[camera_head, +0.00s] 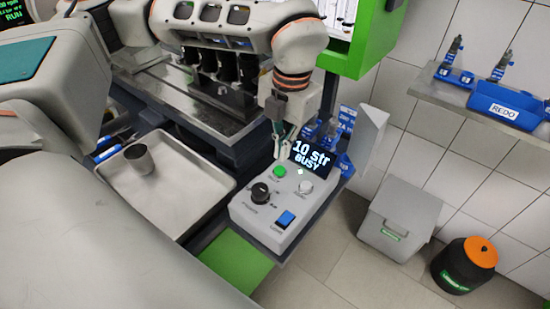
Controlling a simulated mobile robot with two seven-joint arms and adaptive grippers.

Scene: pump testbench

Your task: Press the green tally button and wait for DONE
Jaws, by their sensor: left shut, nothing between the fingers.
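The green tally button (280,171) sits on the upper left of a light grey control box (246,214). A small display (311,160) at the back of the box reads "10 str BUSY". My left gripper (278,152) is shut and empty, pointing down just above and behind the green button. I cannot tell whether its tips touch the button. The box also carries a black knob (260,193), a white knob (305,187) and a blue switch (285,219). My right gripper is not in view.
A metal tray (172,208) holding a grey cup (139,159) lies left of the box. Blue fittings stand behind the display. On the right are a wall shelf with a blue REDO bin (503,111), a grey lidded bin (400,218) and a black container with an orange lid (464,265).

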